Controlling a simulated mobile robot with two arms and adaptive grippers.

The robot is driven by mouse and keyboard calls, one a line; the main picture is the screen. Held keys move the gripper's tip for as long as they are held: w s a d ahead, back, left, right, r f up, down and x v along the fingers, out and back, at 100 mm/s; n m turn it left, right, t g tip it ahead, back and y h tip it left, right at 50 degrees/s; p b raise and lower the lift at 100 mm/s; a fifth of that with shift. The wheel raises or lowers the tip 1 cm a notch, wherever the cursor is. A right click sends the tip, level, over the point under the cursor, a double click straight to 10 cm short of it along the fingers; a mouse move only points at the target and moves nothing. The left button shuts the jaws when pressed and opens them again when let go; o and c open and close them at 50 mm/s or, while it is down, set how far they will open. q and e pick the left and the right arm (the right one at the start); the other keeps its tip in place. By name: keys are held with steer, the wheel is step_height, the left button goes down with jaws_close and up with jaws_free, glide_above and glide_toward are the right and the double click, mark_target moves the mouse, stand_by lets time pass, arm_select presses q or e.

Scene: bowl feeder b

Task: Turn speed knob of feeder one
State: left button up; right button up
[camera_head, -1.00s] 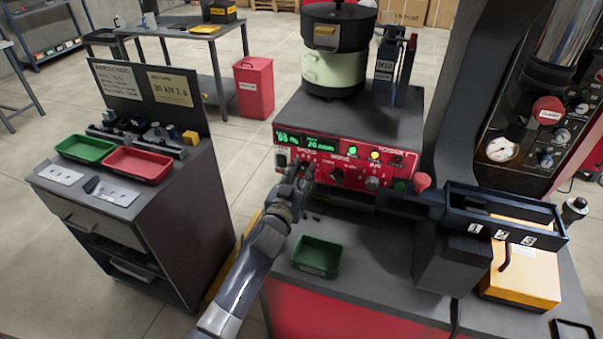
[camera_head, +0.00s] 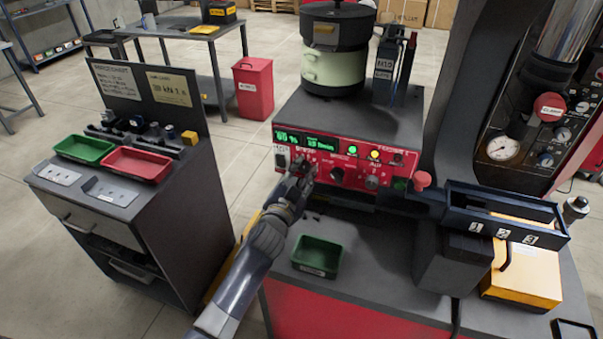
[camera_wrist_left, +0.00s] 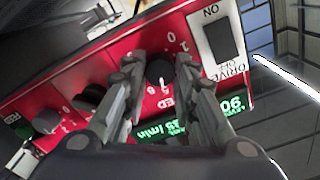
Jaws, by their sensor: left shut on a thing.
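The feeder's red control panel (camera_head: 348,178) faces me, with a lit green display (camera_head: 302,143) and a row of black and grey knobs. My left gripper (camera_head: 302,168) is at the panel's left end. In the left wrist view, the black speed knob (camera_wrist_left: 160,69) sits between the fingertips of my left gripper (camera_wrist_left: 158,66), which is shut on it. The dial numbers around the knob show in part; the fingers cover the rest. A drive switch (camera_wrist_left: 221,38) is beside it, and the display (camera_wrist_left: 190,122) appears upside down. My right gripper is not in view.
A black-and-cream bowl feeder (camera_head: 334,66) stands on the panel's housing. A dark chute (camera_head: 500,217) is to the right. A side cabinet (camera_head: 140,225) stands left, across a floor gap.

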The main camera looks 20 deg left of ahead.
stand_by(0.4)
arm_select(q)
steer(key=o, duration=1)
steer(key=shift+o, duration=0.2)
steer(key=shift+s, duration=0.1)
steer(key=s, duration=1.1)
steer(key=shift+s+a, duration=0.2)
steer(key=shift+s, duration=0.2)
